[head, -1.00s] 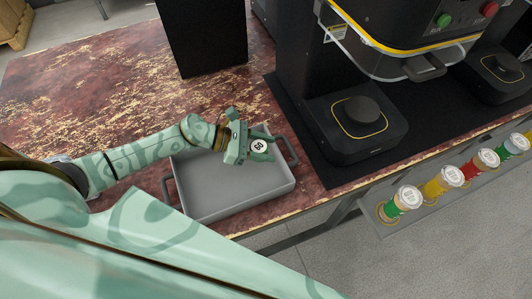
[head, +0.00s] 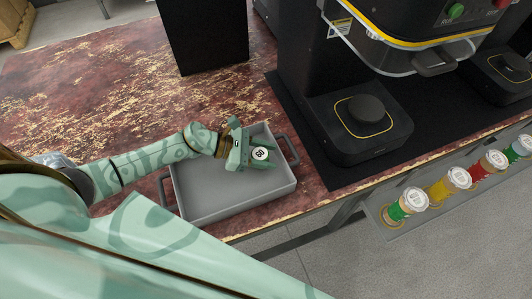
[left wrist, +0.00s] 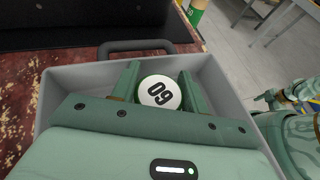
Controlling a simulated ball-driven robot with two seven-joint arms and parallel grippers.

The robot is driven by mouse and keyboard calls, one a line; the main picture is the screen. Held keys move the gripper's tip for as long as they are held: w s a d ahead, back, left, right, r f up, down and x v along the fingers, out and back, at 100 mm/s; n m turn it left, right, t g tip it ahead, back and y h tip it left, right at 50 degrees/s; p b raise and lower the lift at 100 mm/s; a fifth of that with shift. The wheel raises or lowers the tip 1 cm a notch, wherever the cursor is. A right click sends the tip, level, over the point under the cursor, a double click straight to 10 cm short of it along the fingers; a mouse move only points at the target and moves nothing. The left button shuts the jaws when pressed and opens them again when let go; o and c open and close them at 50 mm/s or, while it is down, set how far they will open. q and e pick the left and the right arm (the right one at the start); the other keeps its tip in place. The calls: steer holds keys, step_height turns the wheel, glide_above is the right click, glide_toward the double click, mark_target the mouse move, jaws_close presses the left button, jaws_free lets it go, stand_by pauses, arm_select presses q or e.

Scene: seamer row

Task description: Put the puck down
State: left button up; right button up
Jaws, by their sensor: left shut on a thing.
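The puck (head: 260,153) is a small round piece with a white numbered top and a green rim. My left gripper (head: 265,156) is shut on it, with a finger on either side. In the left wrist view the puck (left wrist: 159,93) sits between the two green fingers, number face up. The gripper and puck are over the right part of the grey tray (head: 207,205). The puck's underside is hidden, so I cannot tell whether it touches the tray floor. My right gripper is not in view.
The tray has dark handles and stands near the front edge of the worn red table (head: 110,90). A black machine (head: 357,125) stands on a dark mat to the right. A black box (head: 203,38) is behind. Several coloured spools (head: 411,202) stand on a rail at right.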

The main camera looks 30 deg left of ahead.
arm_select(q)
steer(key=o, duration=0.7)
steer(key=shift+f, duration=0.1)
steer(key=shift+o, duration=0.2)
steer(key=shift+r+p, duration=0.25)
steer(key=shift+p, duration=0.05)
steer(key=shift+r+p, duration=0.55)
steer(key=v, duration=1.2)
